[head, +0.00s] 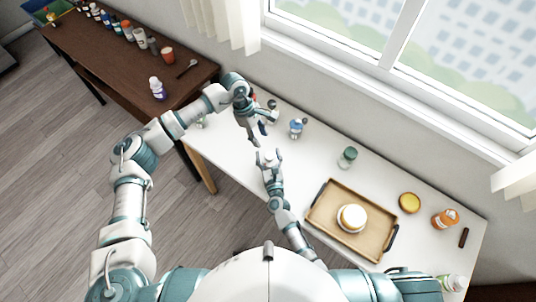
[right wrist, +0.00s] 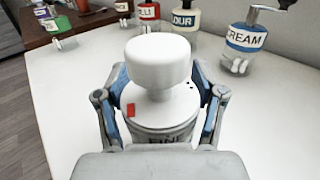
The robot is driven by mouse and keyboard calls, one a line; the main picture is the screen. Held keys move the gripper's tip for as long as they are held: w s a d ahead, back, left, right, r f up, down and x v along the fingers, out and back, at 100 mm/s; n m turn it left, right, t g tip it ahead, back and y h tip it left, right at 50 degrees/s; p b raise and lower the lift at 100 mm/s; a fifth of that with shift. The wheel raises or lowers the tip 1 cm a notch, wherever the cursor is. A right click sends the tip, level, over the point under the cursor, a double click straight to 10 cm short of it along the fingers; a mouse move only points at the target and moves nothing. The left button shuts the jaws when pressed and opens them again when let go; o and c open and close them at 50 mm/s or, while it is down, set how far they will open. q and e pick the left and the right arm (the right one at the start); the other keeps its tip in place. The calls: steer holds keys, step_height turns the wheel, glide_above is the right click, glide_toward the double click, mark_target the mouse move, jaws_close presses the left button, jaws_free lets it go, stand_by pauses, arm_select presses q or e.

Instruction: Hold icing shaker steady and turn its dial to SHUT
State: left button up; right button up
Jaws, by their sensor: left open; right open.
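The icing shaker, with a white knob-like top (right wrist: 158,62), stands upright between the fingers of my right gripper (right wrist: 160,88) in the right wrist view. A red mark (right wrist: 130,110) shows at the left of its collar, and a partly hidden label reading like "FINE" (right wrist: 165,138) is below. In the head view the shaker is a small white shape (head: 268,157) at my right gripper (head: 268,152). That gripper is open, one finger on each side; contact cannot be told. My left gripper (head: 264,125) is open and empty, just behind the shaker. The dial setting is not readable.

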steer(key=c, duration=1.2)
stand_by(0.6)
